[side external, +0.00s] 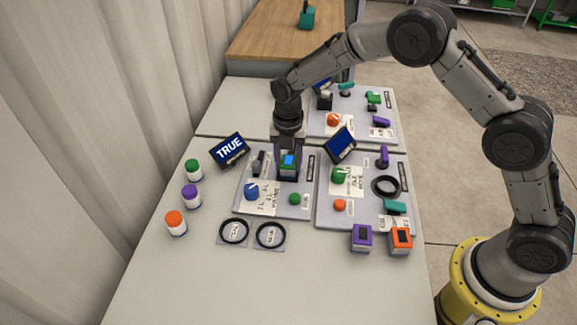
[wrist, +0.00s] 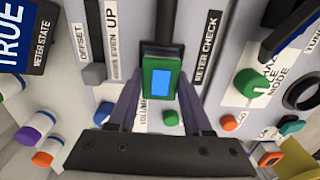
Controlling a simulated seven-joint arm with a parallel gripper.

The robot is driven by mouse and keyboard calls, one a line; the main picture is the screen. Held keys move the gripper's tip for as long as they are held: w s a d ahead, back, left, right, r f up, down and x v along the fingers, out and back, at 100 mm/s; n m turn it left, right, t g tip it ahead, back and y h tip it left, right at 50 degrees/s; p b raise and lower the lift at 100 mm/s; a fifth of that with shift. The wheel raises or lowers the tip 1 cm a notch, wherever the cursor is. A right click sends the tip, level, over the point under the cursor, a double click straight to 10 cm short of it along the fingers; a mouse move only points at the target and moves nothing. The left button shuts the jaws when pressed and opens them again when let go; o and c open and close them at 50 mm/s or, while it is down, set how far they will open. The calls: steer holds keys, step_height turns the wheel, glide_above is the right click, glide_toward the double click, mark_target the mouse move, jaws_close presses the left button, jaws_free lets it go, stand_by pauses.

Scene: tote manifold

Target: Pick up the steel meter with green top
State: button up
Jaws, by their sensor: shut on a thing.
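The meter with a green top and blue screen (side external: 288,160) is at the left grey panel (side external: 272,207) in the side external view. It also shows in the wrist view (wrist: 161,84), where its green face and blue screen point toward the camera. My gripper (side external: 287,172) points down with one finger on each side of the meter and is shut on it. The meter's lower body is mostly hidden by the fingers, so I cannot tell whether it touches the panel. A purple meter (side external: 362,238) and an orange meter (side external: 401,240) stand at the table's front right.
A screen reading TRUE (side external: 229,150) stands left of the panel. A second panel (side external: 327,218) with knobs and a dark ring is to the right. Green, purple and orange capped jars (side external: 176,223) line the left.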

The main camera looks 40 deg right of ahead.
jaws_close()
steer(key=shift+r, duration=0.15)
